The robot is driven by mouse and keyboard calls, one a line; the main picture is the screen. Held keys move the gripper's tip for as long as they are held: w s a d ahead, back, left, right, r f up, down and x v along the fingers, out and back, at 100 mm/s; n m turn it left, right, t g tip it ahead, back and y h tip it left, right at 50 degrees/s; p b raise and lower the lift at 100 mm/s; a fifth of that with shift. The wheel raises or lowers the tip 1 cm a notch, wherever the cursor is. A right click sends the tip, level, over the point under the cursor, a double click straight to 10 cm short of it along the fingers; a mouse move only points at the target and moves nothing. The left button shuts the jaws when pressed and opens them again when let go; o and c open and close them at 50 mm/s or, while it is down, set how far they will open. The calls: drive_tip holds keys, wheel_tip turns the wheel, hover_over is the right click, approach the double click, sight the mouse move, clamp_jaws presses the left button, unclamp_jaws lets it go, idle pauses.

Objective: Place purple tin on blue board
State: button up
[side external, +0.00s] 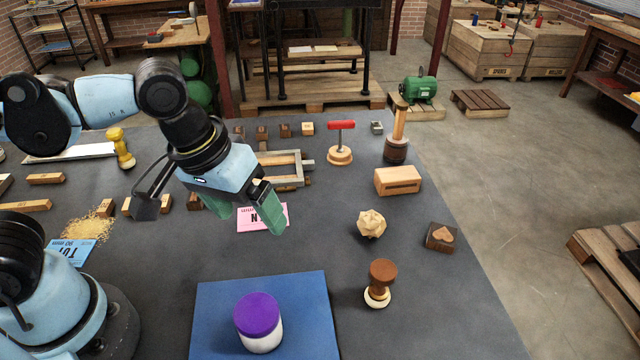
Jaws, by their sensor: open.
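The purple tin (258,322) has a purple lid and a white body. It stands upright on the blue board (312,300), which lies flat on the dark table at the front. My gripper (268,210) has green fingers and is above the table, behind the blue board and near a pink card (247,218). It is open, apart from the tin, and I see nothing between its fingers. The front edge of the board is cut off by the picture's bottom edge.
A brown stamp (380,283) stands right of the board. A faceted wooden ball (371,223), a heart block (441,237) and a wooden box (398,181) are further right. A wooden frame (285,168) lies behind my gripper. The table between board and pink card is clear.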

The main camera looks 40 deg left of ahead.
drive_tip(key=w+a+m+t+y, duration=0.1)
drive_tip(key=w+a+t, duration=0.3)
drive_tip(key=a, duration=0.7)
drive_tip(key=shift+a+r+m, duration=0.3)
drive_tip(key=shift+a+m, duration=0.1)
drive_tip(key=shift+m, duration=0.3)
